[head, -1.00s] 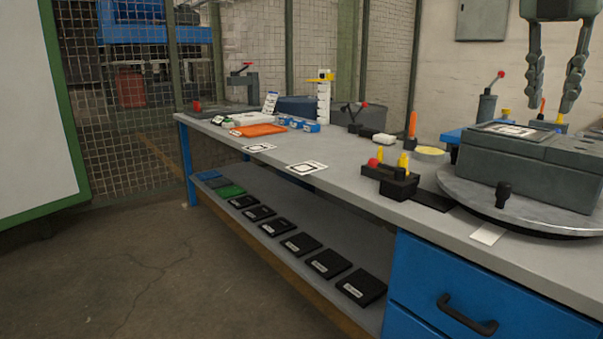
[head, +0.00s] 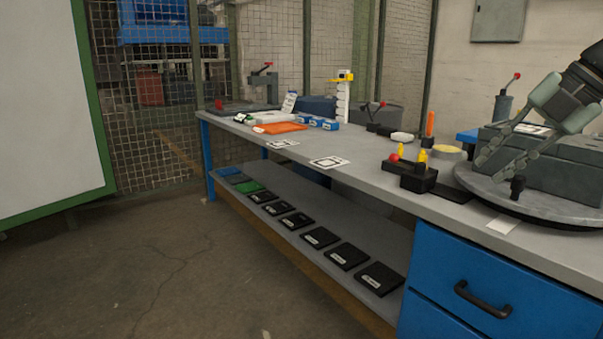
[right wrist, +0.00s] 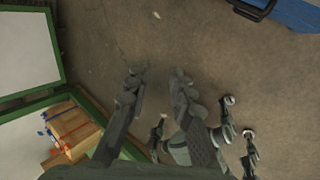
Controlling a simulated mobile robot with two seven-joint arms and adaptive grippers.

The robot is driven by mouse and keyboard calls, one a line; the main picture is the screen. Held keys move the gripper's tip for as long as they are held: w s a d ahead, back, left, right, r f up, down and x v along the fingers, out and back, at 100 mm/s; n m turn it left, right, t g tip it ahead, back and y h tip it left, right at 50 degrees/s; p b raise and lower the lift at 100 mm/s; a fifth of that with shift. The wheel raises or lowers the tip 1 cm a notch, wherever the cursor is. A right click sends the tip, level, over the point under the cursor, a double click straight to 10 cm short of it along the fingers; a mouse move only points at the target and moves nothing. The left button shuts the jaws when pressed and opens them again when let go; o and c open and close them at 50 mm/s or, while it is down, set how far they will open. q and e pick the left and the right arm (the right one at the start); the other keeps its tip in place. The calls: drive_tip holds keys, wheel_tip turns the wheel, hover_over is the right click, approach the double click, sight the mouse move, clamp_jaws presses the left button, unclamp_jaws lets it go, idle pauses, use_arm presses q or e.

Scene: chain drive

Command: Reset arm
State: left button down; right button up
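My right gripper (head: 493,163) shows at the right edge of the head view. Its arm comes in from the upper right, and its fingers slant down and left in front of the grey block on the round turntable (head: 480,190). In the right wrist view the two fingers of my right gripper (right wrist: 155,80) are apart, with only bare floor between their tips. It holds nothing. My left gripper does not show in the head view, and I cannot make it out among the dark parts low in the right wrist view.
A long grey workbench (head: 370,183) runs across, with a black fixture with yellow pegs (head: 410,175), an orange tray (head: 280,127) and printed markers on top. Several black plates lie on its lower shelf (head: 300,255). A whiteboard (head: 45,110) stands left. The floor (head: 130,260) before the bench is clear.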

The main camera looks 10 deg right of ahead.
drive_tip(key=w+d+f+m+t+y, duration=0.2)
drive_tip(key=w+f+m+t, duration=0.15)
drive_tip(key=f, duration=0.25)
drive_tip(key=w+d+f+m+t+y, duration=0.1)
drive_tip(key=w+f+m+t, duration=0.2)
drive_tip(key=f+t, duration=0.3)
drive_tip(key=s+d+f+m+h, duration=0.3)
drive_tip(key=f+m+h, duration=0.25)
drive_tip(key=f, duration=0.55)
drive_tip(key=s+d+f+m+h, duration=0.2)
drive_tip(key=d+f+m+h, duration=0.3)
drive_tip(key=f, duration=0.7)
drive_tip(key=s+a+f+m+g, duration=0.3)
drive_tip(key=s+a+f, duration=0.15)
drive_tip(key=f, duration=0.35)
drive_tip(key=s+a+f+m+g, duration=0.2)
drive_tip(key=s+a+f, duration=0.1)
drive_tip(key=s+f, duration=0.3)
drive_tip(key=s+a+f+m+g+y, duration=0.1)
drive_tip(key=s+a+f+g, duration=0.5)
drive_tip(key=s+a+f, duration=0.6)
drive_tip(key=s+a+y, duration=0.1)
drive_tip(key=a, duration=0.2)
drive_tip(key=shift+a+f+m, duration=0.25)
drive_tip(key=shift+a+m, duration=0.05)
drive_tip(key=shift+g, duration=0.25)
